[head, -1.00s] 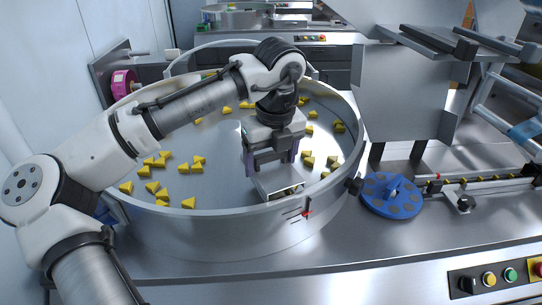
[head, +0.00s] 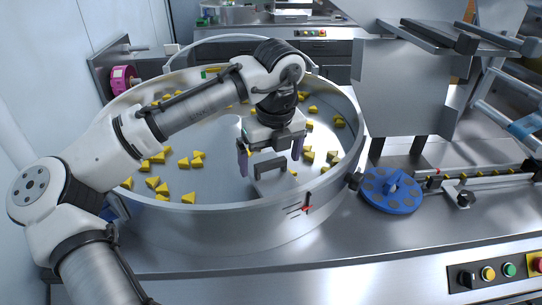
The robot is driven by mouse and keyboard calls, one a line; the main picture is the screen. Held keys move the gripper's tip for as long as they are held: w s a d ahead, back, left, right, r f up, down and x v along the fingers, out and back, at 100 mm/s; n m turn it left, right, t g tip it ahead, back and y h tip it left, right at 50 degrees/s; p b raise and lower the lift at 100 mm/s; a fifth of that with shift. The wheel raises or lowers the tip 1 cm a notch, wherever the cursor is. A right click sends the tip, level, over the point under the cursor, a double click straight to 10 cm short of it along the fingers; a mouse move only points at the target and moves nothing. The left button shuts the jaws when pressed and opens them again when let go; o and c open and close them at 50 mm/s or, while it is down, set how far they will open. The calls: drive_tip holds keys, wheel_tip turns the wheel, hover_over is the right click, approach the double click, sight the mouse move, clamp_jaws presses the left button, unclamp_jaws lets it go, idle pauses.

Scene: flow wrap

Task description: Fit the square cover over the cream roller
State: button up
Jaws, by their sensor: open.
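The square cover (head: 268,187) is a grey metal piece with a dark bar handle on top. It sits inside the big round bowl, close to the near wall, and its lower part is hidden by the bowl's rim. My gripper (head: 270,163) is open right above it, with one purple-grey finger on each side of the handle and a gap to both. The cream roller cannot be made out; whether it is under the cover cannot be seen.
The round metal bowl (head: 230,211) holds several yellow triangular pieces scattered on its floor. To the right are a blue disc (head: 391,190), an upright grey panel (head: 400,85) and a narrow conveyor. A pink reel (head: 122,78) is at the back left.

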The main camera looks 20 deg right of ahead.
sight(274, 179)
wheel_tip(274, 179, up, 13)
drive_tip(key=s+b, duration=0.1)
drive_tip(key=shift+s, duration=0.4)
idle(0.5)
